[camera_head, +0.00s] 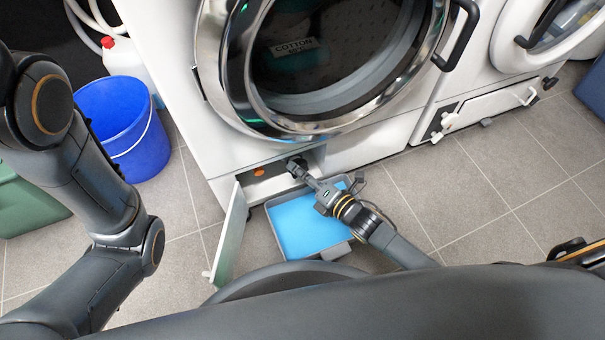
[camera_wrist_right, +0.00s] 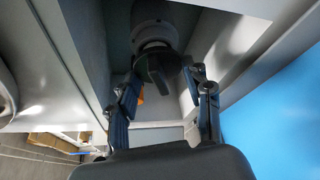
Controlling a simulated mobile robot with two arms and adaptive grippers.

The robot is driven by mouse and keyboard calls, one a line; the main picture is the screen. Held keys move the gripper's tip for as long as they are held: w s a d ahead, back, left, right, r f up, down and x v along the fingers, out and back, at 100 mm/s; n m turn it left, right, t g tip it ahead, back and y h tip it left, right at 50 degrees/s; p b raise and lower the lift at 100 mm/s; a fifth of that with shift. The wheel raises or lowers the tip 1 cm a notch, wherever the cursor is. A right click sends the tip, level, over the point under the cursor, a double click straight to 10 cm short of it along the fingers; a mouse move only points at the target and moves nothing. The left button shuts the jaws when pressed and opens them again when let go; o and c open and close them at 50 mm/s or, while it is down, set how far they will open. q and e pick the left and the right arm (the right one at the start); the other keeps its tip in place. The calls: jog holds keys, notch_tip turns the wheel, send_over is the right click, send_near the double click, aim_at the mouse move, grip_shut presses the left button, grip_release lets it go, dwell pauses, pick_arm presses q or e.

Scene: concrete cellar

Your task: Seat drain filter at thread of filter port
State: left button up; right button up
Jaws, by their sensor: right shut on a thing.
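The filter port shows in the right wrist view as a pale round collar (camera_wrist_right: 154,34) deep inside the grey compartment. The drain filter (camera_wrist_right: 158,68), a dark round cap with a raised grip bar, is right in front of this collar. My right gripper (camera_wrist_right: 164,76) has its fingers on both sides of the filter and is shut on it. I cannot tell whether the filter's thread touches the port. In the head view my right gripper (camera_head: 297,165) reaches into the low opening of the washing machine (camera_head: 345,150). My left arm shows, but its gripper is out of view.
The small hatch door (camera_head: 232,237) stands open left of the opening. A grey tray (camera_head: 337,250) with a blue inside lies on the floor under my right arm. A blue bucket (camera_head: 125,125) stands at the left. A second machine (camera_head: 500,95) is at the right, with free tiles before it.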

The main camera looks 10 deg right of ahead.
jog(key=shift+w+a, duration=0.15)
jog(key=shift+w, duration=0.55)
jog(key=o, duration=1.4)
jog(key=shift+c, duration=0.2)
jog(key=shift+s, duration=0.1)
jog(key=v, duration=1.2)
